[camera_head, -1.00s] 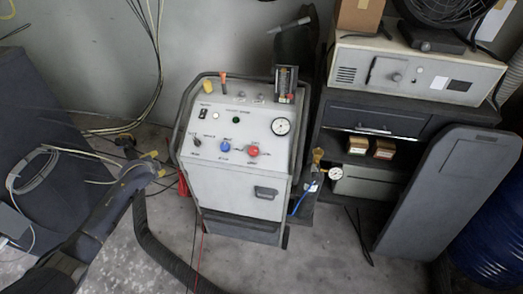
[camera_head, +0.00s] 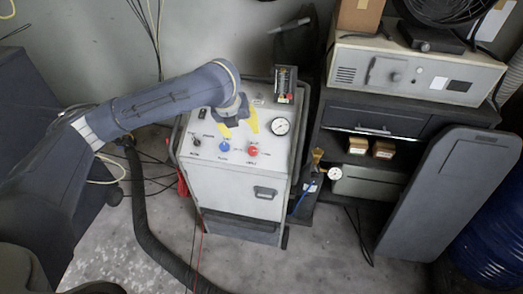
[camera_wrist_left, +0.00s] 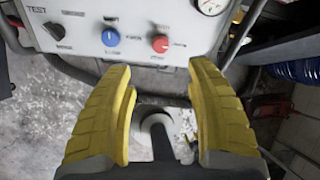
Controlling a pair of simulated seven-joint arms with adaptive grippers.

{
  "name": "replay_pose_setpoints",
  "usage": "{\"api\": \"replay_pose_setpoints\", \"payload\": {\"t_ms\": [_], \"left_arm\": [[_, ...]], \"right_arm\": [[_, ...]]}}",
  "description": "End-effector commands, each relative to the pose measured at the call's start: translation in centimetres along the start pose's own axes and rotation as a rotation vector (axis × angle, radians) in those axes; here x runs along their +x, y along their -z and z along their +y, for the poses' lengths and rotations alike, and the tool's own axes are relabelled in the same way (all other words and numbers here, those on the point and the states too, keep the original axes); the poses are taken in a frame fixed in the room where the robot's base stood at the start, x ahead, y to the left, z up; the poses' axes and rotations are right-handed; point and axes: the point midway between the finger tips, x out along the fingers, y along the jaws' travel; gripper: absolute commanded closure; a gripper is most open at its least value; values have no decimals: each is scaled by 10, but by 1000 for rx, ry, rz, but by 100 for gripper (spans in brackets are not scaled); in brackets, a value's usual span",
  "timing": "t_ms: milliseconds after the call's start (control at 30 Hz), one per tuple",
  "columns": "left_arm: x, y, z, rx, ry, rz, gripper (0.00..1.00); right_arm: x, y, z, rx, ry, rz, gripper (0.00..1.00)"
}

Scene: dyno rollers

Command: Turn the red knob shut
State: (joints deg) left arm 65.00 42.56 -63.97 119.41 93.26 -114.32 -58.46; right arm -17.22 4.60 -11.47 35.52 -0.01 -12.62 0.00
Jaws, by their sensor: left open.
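The red knob (camera_head: 252,150) sits on the sloped top panel of a white wheeled machine (camera_head: 235,192), right of a blue knob (camera_head: 225,145). In the left wrist view the red knob (camera_wrist_left: 160,44) is ahead of the fingertips, between their lines, with the blue knob (camera_wrist_left: 110,38) to its left. My left gripper (camera_head: 240,132) has yellow fingers and is over the panel, just behind and left of the red knob in the head view. Its fingers (camera_wrist_left: 160,72) are spread, with nothing between them. They look apart from the knob. My right gripper is not in view.
A round gauge (camera_head: 280,126) is on the panel right of the knobs, and a dark rail runs round the panel. A shelf unit (camera_head: 378,128) stands to the right. A thick black hose (camera_head: 150,235) lies on the floor at left.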

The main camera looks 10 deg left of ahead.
Motion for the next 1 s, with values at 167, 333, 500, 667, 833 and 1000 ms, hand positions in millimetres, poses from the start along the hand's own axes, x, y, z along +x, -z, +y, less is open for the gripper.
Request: {"api": "replay_pose_setpoints", "payload": {"t_ms": [167,333,500,667,833,1000], "left_arm": [[-4,12,1,80,-25,23,45],[11,14,2,83,-27,28,45],[38,15,2,80,-26,29,45],[68,16,3,79,-26,29,45],[99,16,4,78,-26,28,45],[127,16,5,78,-26,27,45]], "right_arm": [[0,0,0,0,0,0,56],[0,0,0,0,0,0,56],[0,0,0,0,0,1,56],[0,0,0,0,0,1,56],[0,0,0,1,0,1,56],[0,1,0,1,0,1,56]]}}
